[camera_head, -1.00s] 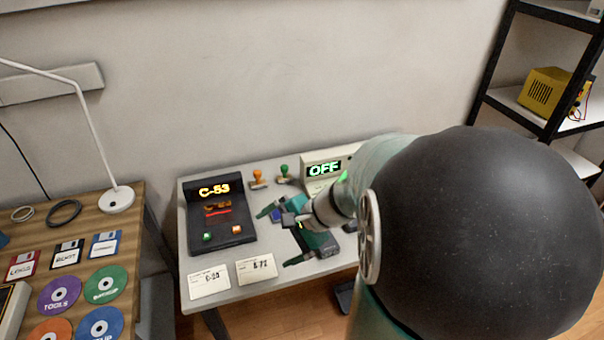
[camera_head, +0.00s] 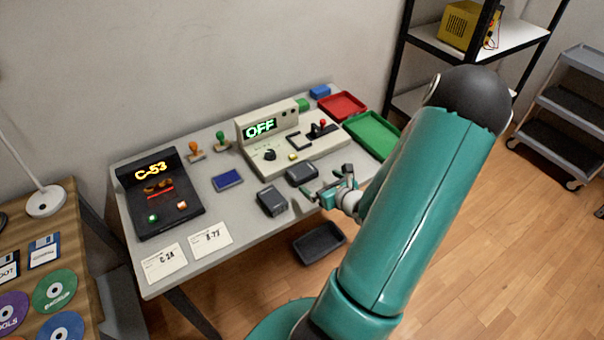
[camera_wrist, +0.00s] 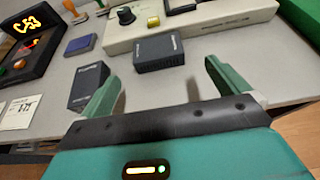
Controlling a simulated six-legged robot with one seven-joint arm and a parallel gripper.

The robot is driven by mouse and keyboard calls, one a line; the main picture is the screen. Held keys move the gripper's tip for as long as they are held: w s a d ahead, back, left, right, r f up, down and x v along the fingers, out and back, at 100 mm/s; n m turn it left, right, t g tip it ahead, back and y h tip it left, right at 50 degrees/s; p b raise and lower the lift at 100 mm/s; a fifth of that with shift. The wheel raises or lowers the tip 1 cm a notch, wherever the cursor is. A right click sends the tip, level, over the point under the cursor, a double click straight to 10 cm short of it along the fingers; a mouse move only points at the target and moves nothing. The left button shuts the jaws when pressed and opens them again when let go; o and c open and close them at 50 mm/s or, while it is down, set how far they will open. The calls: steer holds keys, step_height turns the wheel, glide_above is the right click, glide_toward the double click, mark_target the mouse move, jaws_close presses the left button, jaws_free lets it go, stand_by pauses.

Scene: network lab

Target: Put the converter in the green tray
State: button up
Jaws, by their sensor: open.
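Two dark box-shaped devices lie on the grey table; either could be the converter, as their labels are too small to read. One dark box (camera_head: 271,200) is near the front edge, and it shows at left in the wrist view (camera_wrist: 90,87). The other dark box (camera_head: 301,172) lies behind it to the right, and in the wrist view (camera_wrist: 159,52) it is ahead between my fingers. My gripper (camera_head: 332,188) is open and empty at the table's front right, short of both boxes; its fingers show in the wrist view (camera_wrist: 160,82). The green tray (camera_head: 372,134) is at the table's right end.
A red tray (camera_head: 342,106) sits behind the green one. A console reading OFF (camera_head: 262,130) stands behind the boxes. A C-53 panel (camera_head: 160,190), blue pad (camera_head: 227,180), stamps and two cards occupy the left side. A dark bin (camera_head: 320,242) is below the table's front edge.

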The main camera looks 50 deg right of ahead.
mark_target(305, 173)
steer(key=x, duration=1.1)
steer(key=shift+w+a, duration=0.15)
steer(key=shift+a, duration=0.1)
steer(key=c, duration=1.2)
steer(key=shift+o, duration=0.2)
steer(key=shift+r, duration=0.1)
